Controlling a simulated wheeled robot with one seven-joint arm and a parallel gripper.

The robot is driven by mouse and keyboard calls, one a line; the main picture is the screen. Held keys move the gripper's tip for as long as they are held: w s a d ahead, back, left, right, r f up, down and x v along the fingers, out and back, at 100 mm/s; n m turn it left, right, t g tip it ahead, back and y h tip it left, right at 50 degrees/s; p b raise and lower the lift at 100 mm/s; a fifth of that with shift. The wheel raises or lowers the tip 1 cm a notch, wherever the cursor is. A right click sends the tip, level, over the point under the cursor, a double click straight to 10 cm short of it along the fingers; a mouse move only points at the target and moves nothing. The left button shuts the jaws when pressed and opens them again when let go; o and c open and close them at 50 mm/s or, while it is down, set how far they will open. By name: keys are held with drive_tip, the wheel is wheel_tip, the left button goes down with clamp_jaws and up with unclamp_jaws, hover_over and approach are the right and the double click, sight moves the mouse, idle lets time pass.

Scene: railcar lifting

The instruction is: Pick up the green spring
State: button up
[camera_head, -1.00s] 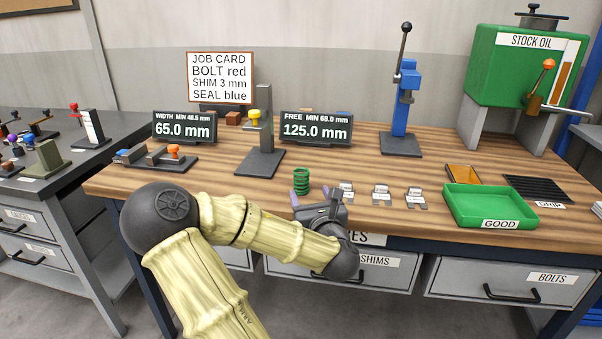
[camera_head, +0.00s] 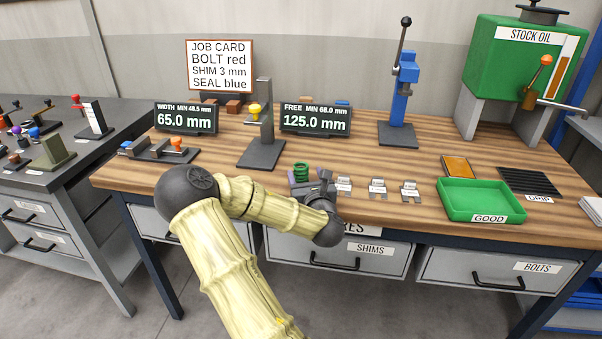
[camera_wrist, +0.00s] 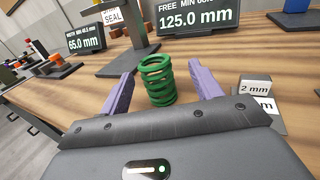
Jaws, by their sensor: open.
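The green spring (camera_head: 301,171) stands upright on the wooden bench near its front edge. In the wrist view the green spring (camera_wrist: 157,80) shows as an upright coil between two purple fingers. My gripper (camera_wrist: 160,85) is open, with one finger to the left of the spring and one to the right. A gap shows on each side, wider on the right. In the head view my gripper (camera_head: 305,180) sits at the front of the spring and hides its lower part.
Small labelled shims (camera_head: 377,187) stand just right of my gripper. A green GOOD tray (camera_head: 481,214) lies further right. A grey gauge stand (camera_head: 262,153) and two displays, reading 65.0 mm (camera_head: 186,119) and 125.0 mm (camera_head: 316,119), stand behind. Bench is clear between spring and stand.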

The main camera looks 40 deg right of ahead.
sight(299, 164)
drive_tip(key=shift+w, duration=0.25)
drive_tip(key=shift+w+d, duration=0.1)
drive_tip(key=x, duration=0.2)
drive_tip(key=p+x, duration=0.1)
drive_tip(key=x, duration=0.2)
drive_tip(key=shift+w+a+r, duration=0.15)
drive_tip(key=shift+a, duration=0.1)
drive_tip(key=c, duration=1.2)
